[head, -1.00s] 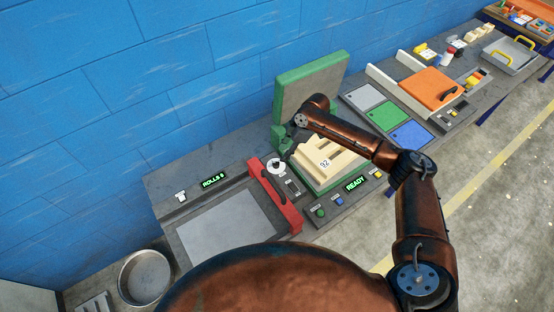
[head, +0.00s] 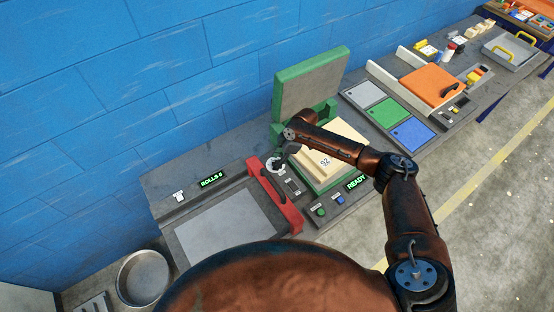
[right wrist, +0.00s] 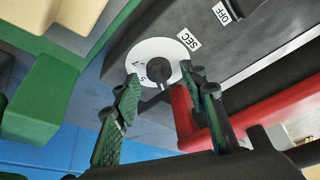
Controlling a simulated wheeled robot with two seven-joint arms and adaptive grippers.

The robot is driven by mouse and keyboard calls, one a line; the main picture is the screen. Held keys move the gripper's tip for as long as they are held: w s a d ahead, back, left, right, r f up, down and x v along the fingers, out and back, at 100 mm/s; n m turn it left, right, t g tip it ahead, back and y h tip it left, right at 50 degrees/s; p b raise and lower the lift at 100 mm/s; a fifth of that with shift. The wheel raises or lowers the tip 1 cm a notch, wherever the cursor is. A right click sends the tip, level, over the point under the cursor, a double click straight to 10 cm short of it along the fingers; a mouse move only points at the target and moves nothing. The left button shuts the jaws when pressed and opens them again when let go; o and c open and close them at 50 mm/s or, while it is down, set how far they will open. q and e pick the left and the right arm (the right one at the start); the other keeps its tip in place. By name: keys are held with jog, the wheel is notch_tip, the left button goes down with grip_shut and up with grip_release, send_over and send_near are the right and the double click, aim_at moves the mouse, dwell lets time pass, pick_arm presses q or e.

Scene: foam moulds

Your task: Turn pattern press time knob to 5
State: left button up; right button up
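The press time knob is a dark knob (right wrist: 160,69) on a round white dial marked SEC, with a figure that looks like 5 near its lower left. In the head view the white dial (head: 272,168) is partly hidden by my right gripper (head: 281,156). In the right wrist view the gripper (right wrist: 160,78) is open, with one green-padded finger on each side of the knob. The fingertips overlap the dial's edge; I cannot tell whether they touch the knob. The pattern press (head: 309,92) has its green-framed lid raised. My left gripper is not in view.
A red bar (head: 280,202) stands close beside the dial. Pale foam block 92 (head: 325,161) lies on the press bed, under my forearm. An OFF switch label (right wrist: 222,13) is near the dial. A READY display (head: 356,181) and buttons (head: 339,199) sit in front.

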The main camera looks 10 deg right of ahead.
jog(key=shift+c, duration=0.3)
grip_shut()
jog(key=shift+s+r+m+p, duration=0.15)
jog(key=shift+m+p, duration=0.15)
jog(key=shift+p, duration=0.35)
jog(key=m+t+p, duration=0.1)
jog(key=m+p, duration=0.2)
jog(key=p, duration=0.2)
jog(key=m+t+h+p, duration=0.1)
jog(key=m+p, duration=0.3)
jog(key=p, duration=0.1)
jog(key=shift+s+a+r+t, duration=0.1)
jog(key=shift+a+t, duration=0.1)
jog(key=shift+t, duration=0.2)
jog(key=m+h+p, duration=0.1)
jog(key=m+p, duration=0.1)
jog(key=shift+a+m+t, duration=0.1)
jog(key=shift+m+t, duration=0.2)
jog(key=shift+m+h+p, duration=0.3)
jog(key=shift+m+p, duration=0.2)
jog(key=shift+m, duration=0.2)
jog(key=shift+f, duration=0.2)
